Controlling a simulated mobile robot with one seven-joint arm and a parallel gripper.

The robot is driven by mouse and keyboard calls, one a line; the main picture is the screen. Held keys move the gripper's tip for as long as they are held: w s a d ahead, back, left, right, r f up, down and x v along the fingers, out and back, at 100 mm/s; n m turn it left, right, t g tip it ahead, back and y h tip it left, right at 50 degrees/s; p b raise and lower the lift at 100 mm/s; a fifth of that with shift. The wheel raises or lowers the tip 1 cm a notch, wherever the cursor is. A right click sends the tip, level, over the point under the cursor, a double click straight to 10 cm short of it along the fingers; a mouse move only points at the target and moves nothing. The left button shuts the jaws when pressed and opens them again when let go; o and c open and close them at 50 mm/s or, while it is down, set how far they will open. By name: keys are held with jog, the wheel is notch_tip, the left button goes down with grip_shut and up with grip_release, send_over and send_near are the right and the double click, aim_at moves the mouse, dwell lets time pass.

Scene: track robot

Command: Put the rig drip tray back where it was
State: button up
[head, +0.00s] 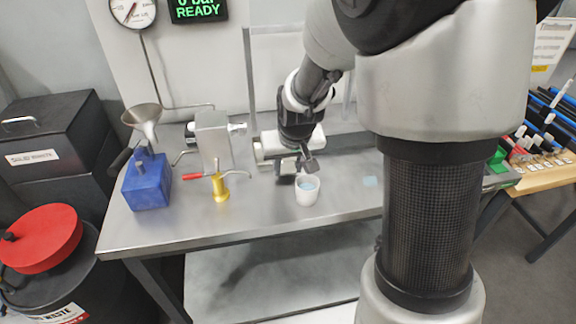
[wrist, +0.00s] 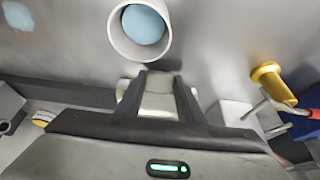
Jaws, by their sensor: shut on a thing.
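My gripper (wrist: 160,82) is shut on a small light-grey metallic thing (wrist: 157,103), which I take to be the rig drip tray. It shows between the two dark fingers in the wrist view, with its edges sticking out on both sides; my gripper body hides the rest. In the head view my gripper (head: 303,165) is low over the steel bench, just behind a white cup (head: 307,195). The cup stands upright with pale blue inside and also shows just beyond my fingertips in the wrist view (wrist: 115,35). Whether the tray touches the bench I cannot tell.
A yellow valve with a red handle (head: 221,190), a grey metal block (head: 214,140) and a blue container with a funnel (head: 147,182) stand left. A white cylinder (head: 268,147) lies behind my gripper. A pale blue patch (head: 370,181) is on the bench, right of the cup.

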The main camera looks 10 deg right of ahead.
jog(key=shift+f, duration=0.2)
jog(key=o, duration=1.3)
jog(key=shift+o, duration=0.2)
jog(key=shift+r, duration=0.1)
jog(key=shift+r, duration=0.3)
jog(key=p+v, duration=0.3)
jog(key=v, duration=0.9)
jog(key=s+r, duration=0.4)
jog(key=s, duration=0.5)
jog(key=s+d+r+t, duration=0.1)
jog(key=s+r, duration=0.3)
jog(key=s, duration=0.5)
jog(key=shift+d, duration=0.25)
